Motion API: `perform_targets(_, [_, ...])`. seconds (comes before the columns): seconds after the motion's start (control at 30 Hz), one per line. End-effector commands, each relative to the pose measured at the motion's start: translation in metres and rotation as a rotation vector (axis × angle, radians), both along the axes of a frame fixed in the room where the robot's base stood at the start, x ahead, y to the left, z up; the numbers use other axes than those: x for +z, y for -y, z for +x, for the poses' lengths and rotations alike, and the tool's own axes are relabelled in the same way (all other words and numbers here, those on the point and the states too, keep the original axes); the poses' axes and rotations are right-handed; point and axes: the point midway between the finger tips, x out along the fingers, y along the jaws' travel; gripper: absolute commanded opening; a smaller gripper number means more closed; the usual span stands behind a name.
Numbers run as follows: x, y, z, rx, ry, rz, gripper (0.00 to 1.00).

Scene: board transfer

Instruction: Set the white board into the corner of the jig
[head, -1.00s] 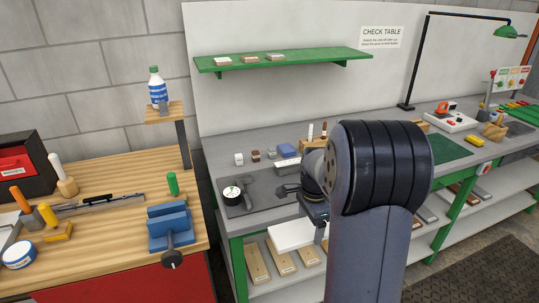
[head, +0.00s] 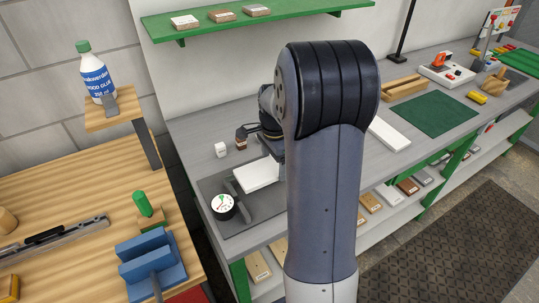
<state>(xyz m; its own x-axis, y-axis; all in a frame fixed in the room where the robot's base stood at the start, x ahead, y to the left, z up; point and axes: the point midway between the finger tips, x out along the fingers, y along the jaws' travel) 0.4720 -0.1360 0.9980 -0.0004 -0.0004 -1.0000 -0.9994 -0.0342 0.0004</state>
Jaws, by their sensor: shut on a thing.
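The white board (head: 257,175) is at the left of my arm, over the dark grey mat on the grey bench. My gripper (head: 281,157) is shut on its right end. My arm hides most of the gripper, and I cannot tell whether the board touches the mat or hangs just above it. A light wooden piece with raised edges (head: 405,88), possibly the jig, lies on the bench right of my arm. A second white board (head: 389,134) lies flat in front of it, partly behind my arm.
A round dial gauge (head: 222,206) stands close to the held board's left end. Small white (head: 220,150) and brown (head: 241,142) blocks sit behind the board. A green mat (head: 434,114) lies clear at the right. A green shelf (head: 257,22) hangs above the bench.

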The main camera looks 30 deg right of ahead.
Motion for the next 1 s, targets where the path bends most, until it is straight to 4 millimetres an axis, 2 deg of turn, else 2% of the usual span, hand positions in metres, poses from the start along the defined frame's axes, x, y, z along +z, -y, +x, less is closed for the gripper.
perform_targets(0.6, [-0.051, 0.000, 0.000, 0.000, -0.001, 0.000, 0.45])
perform_targets(1.0, [-0.056, 0.000, 0.000, 0.000, 0.000, 0.000, 0.45])
